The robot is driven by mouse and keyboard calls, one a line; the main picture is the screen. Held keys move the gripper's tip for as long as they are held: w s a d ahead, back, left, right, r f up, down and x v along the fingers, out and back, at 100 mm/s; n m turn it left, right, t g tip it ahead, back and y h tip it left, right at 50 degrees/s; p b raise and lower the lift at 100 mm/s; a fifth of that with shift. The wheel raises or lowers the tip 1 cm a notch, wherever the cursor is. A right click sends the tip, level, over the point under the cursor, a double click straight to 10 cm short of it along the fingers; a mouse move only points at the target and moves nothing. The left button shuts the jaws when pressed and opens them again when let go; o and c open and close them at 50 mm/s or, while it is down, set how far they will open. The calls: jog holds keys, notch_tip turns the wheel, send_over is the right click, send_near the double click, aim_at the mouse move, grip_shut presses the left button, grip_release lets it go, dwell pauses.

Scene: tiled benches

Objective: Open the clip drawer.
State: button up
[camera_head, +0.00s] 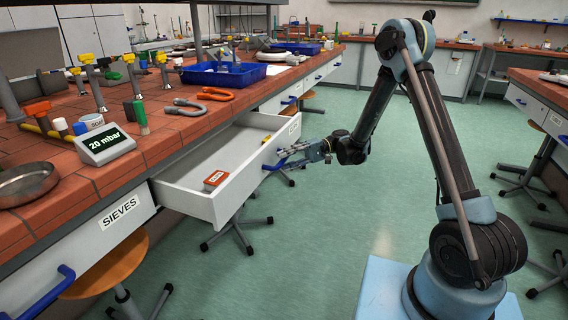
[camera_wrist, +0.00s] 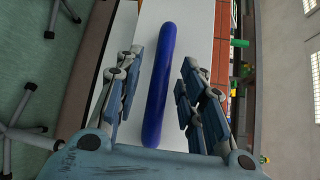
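A white drawer (camera_head: 240,187) stands pulled out from the bench, its inside showing from above. A small label on its front is too small to read surely, so I cannot tell if it is the clip drawer. Its blue bar handle (camera_head: 271,166) is partly hidden by my gripper (camera_head: 288,157), which is at the drawer front. In the wrist view the blue handle (camera_wrist: 161,85) runs lengthwise between the two finger sets of my gripper (camera_wrist: 160,92). The fingers are apart, with a visible gap on both sides of the handle.
A small orange box (camera_head: 215,180) lies in the drawer. A shut drawer labelled SIEVES (camera_head: 121,211) is at the left. Stools stand under the bench, one (camera_head: 106,266) near the front. Clamps, a 20 mbar display (camera_head: 105,144) and a blue tray (camera_head: 224,74) are on the bench.

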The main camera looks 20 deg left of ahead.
jog(key=v, duration=1)
jog(key=s+d+r+m+t+h, duration=0.2)
jog(key=s+d+r+t, duration=0.3)
jog(key=d, duration=0.6)
jog(key=d+r+m+t+h, duration=0.1)
jog(key=d+r+m+t, duration=0.25)
jog(key=d+r, duration=0.45)
jog(key=s+d+f+t+h, duration=0.1)
jog(key=s+d+f+h, duration=0.1)
jog(key=s+d, duration=0.4)
jog(key=s+d+f+m+t+h, duration=0.1)
jog(key=s+d+f, duration=0.4)
jog(key=d, duration=0.8)
jog(key=s+d+f+m+t+h, duration=0.1)
jog(key=s+d+f+t+h, duration=0.2)
jog(key=d, duration=0.7)
jog(key=shift+s+d+f+h, duration=0.2)
jog(key=shift+s+d+h, duration=0.15)
jog(key=shift+s+h, duration=1.3)
